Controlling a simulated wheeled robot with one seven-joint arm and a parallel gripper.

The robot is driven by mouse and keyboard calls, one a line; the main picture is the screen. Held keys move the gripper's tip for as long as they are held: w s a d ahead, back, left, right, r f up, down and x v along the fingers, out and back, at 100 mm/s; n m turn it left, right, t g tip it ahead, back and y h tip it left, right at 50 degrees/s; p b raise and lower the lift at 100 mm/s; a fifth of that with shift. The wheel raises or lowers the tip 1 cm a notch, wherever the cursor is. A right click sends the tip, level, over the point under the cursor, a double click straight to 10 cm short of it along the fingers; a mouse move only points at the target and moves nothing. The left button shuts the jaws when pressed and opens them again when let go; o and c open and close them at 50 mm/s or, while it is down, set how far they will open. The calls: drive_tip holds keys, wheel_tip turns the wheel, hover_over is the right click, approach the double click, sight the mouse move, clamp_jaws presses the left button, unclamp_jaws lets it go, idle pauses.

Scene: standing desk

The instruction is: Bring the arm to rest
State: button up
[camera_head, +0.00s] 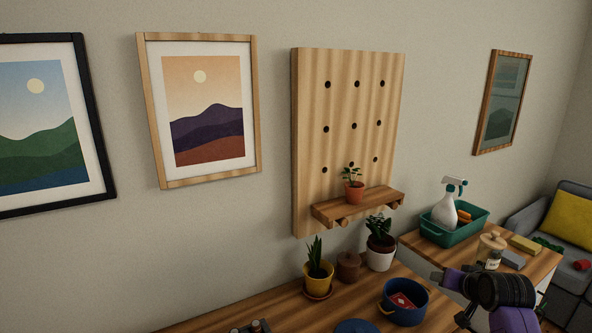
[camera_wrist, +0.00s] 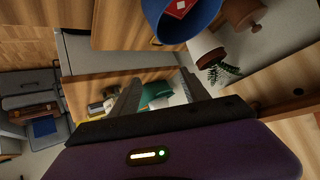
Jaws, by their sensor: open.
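My gripper (camera_wrist: 160,92) shows in the wrist view with its two dark fingers spread apart and nothing held between them. The teal bin on the side desk shows beyond and between the fingers. In the head view my purple and black arm (camera_head: 502,291) reaches in at the lower right, in front of the side desk. The fingers are hard to make out there.
A blue pot (camera_head: 405,302) with a red item inside, a yellow-potted plant (camera_head: 318,277) and a white-potted plant (camera_head: 380,253) stand on the desk. A teal bin (camera_head: 437,237) holds a spray bottle. A small plant (camera_head: 353,190) sits on the pegboard shelf.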

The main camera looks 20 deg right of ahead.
drive_tip(key=s+a+n+t+h, duration=0.1)
drive_tip(key=s+a+t, duration=0.25)
drive_tip(key=a, duration=0.85)
drive_tip(key=s+a+n+t, duration=0.1)
drive_tip(key=s+a+t, duration=0.25)
drive_tip(key=a, duration=0.85)
drive_tip(key=s+a+n+y, duration=0.2)
drive_tip(key=s+a, duration=0.4)
drive_tip(key=s, duration=0.4)
drive_tip(key=s+a+r+n+y, duration=0.1)
drive_tip(key=s+a+n+y, duration=0.1)
drive_tip(key=s+a, duration=0.4)
drive_tip(key=s+a+r+n+g+y, duration=0.1)
drive_tip(key=s+a+n+y, duration=0.1)
drive_tip(key=s+a, duration=0.5)
drive_tip(key=s+n, duration=0.1)
drive_tip(key=s, duration=0.5)
drive_tip(key=shift+s+n+y, duration=0.3)
drive_tip(key=shift+s+n, duration=0.05)
drive_tip(key=shift+n, duration=0.05)
